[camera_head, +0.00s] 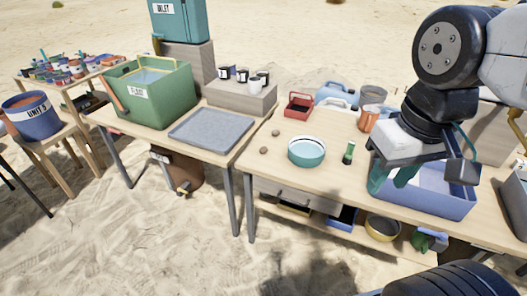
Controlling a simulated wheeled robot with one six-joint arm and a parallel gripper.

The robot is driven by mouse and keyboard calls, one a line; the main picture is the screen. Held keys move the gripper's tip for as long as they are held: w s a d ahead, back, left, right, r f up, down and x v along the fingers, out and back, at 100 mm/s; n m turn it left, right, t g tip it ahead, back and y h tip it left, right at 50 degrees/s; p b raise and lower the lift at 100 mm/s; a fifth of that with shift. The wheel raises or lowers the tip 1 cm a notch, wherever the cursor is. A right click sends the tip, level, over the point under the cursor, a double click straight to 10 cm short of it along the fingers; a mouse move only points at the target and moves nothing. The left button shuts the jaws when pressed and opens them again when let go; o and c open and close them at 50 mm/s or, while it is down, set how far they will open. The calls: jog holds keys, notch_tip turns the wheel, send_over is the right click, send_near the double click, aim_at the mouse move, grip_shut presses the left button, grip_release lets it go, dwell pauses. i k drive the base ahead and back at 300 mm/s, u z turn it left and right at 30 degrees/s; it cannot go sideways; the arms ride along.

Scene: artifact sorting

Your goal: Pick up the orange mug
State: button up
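An orange mug-like vessel (368,119) stands on the right-hand table, toward its back edge, just left of my arm. It is small in view and partly overlapped at its right by other items and my arm. My gripper (391,180) hangs over the near right part of this table, in front of and to the right of the mug, beside a blue-grey bin. Its two teal fingers are apart, with nothing visible between them. The mug is not in the gripper.
A blue-grey bin (440,204) stands below my wrist. A teal-rimmed bowl (306,153), a small green bottle (348,153) and a red crate (297,108) share the table.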

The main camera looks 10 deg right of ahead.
aim_at(370, 114)
jog(key=z, duration=0.8)
